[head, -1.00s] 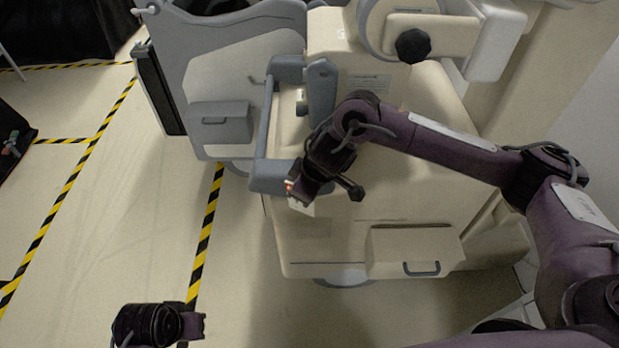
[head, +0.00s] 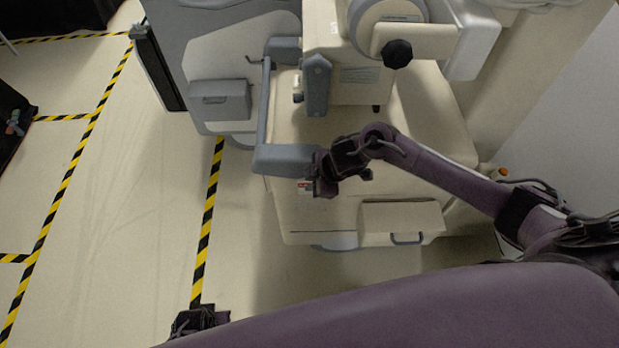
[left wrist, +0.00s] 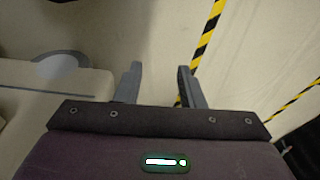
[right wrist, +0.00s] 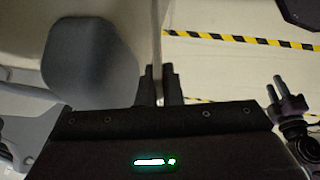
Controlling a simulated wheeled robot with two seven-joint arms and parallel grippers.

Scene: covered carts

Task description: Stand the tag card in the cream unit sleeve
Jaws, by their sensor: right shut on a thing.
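The cream unit (head: 330,215) stands in the middle of the head view, with a grey handle frame (head: 285,158) at its near left corner. My right gripper (head: 318,186) is at that corner, shut on the tag card (head: 304,187), a small white card with a red mark. In the right wrist view the card (right wrist: 158,45) shows as a thin pale edge between the fingers, beside the rounded grey handle end (right wrist: 90,62). I cannot make out the sleeve; the gripper or handle may hide it. My left gripper (left wrist: 158,85) is open and empty, low above the floor.
A grey unit (head: 240,60) with a small drawer box (head: 219,99) stands behind to the left. A cream drawer box (head: 400,222) juts from the cream unit's front. Open floor with yellow-black tape (head: 208,215) lies to the left.

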